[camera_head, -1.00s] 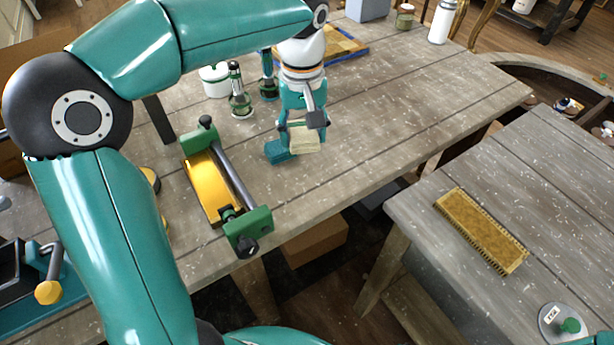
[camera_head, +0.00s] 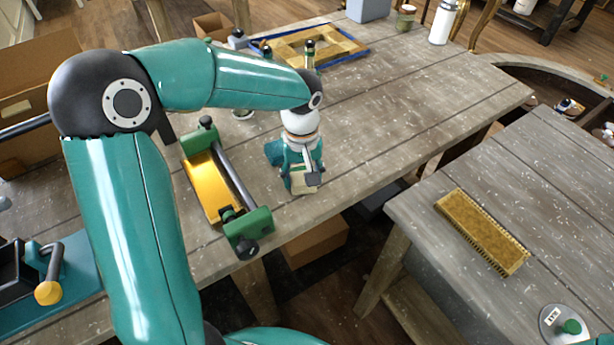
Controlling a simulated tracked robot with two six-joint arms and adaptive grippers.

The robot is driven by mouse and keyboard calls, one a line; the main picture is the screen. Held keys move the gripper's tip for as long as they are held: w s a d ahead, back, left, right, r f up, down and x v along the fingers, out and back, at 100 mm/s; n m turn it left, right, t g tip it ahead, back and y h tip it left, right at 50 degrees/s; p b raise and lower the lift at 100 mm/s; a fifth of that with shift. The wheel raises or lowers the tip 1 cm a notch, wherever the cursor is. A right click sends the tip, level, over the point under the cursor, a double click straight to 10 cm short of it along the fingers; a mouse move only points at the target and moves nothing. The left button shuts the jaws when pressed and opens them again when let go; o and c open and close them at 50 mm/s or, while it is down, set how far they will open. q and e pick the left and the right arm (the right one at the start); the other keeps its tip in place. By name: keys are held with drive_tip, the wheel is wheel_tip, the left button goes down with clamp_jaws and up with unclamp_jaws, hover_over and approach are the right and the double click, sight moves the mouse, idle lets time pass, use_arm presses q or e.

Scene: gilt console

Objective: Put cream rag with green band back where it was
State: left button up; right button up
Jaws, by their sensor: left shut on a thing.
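My left gripper (camera_head: 304,181) is low over the front part of the weathered wooden table (camera_head: 400,110), shut on the cream rag (camera_head: 300,186). Only a small cream piece shows between and below the fingers; its green band is not clear to see. I cannot tell whether the rag touches the table. A teal block-like thing (camera_head: 273,152) lies just behind and left of the gripper, partly hidden by it. My right gripper is not in view.
A gold plate frame with green ends and a dark bar (camera_head: 238,182) stands close left of the gripper. The table right of the gripper is clear. A gold brush-like block (camera_head: 482,231) lies on the right table.

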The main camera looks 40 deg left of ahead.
sight(302, 176)
use_arm(q)
drive_tip(key=o, duration=1)
wheel_tip(302, 176, up, 12)
drive_tip(key=shift+r, duration=0.1)
idle(0.5)
